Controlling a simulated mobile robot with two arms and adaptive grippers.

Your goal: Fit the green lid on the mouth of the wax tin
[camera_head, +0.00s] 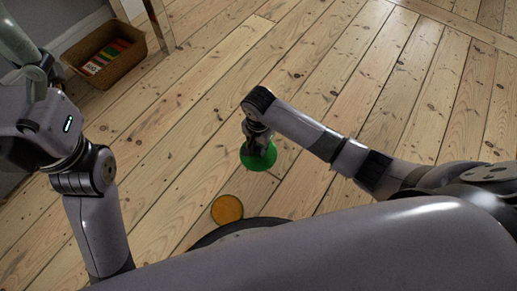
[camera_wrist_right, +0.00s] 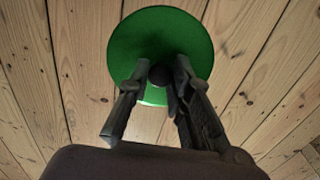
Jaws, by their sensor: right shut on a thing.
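The green lid (camera_head: 259,161) is a round disc held below my right gripper (camera_head: 259,144) in the head view. In the right wrist view the lid (camera_wrist_right: 190,35) shows its upper face, and the two fingers of my right gripper (camera_wrist_right: 160,78) are shut on the dark knob at its middle. The wax tin (camera_head: 227,209) is on the floorboards, its round orange-yellow top showing. The lid is apart from the tin, up and to the right of it in the head view. How high the lid hangs is hard to tell.
A brown basket (camera_head: 104,52) with red, green and white items stands on the floor at the upper left, beside an upright post. A dark round edge lies just below the tin, partly hidden by my own body. The floorboards around the lid are clear.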

